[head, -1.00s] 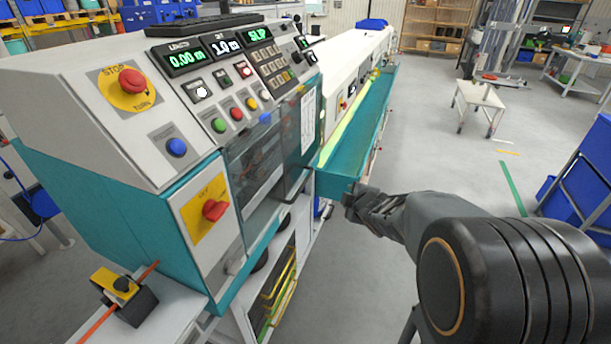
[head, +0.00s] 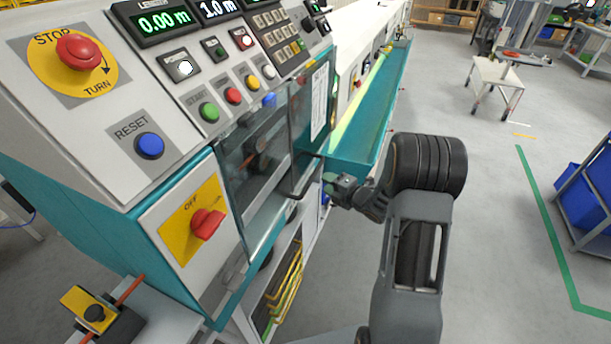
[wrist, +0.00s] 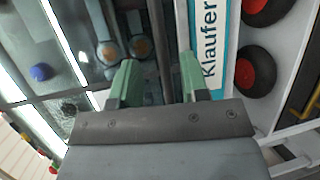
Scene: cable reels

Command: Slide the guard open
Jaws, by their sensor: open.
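The guard (head: 262,150) is a see-through smoked panel on the machine's front, below the row of coloured buttons. A dark bar handle (head: 308,182) stands out at its right part. My gripper (head: 332,186) is just right of the handle, pointing at the machine front, and looks a little apart from it. In the wrist view my gripper (wrist: 157,82) is open, its two green fingers either side of the dark bar (wrist: 162,45) in the picture. I cannot tell whether the bar lies between the fingertips in depth. Nothing is held.
The control panel has a red stop button (head: 78,52), a blue reset button (head: 149,145) and a red switch (head: 207,223). A teal trough (head: 370,115) runs back just behind my gripper. Yellow cables (head: 285,285) hang below.

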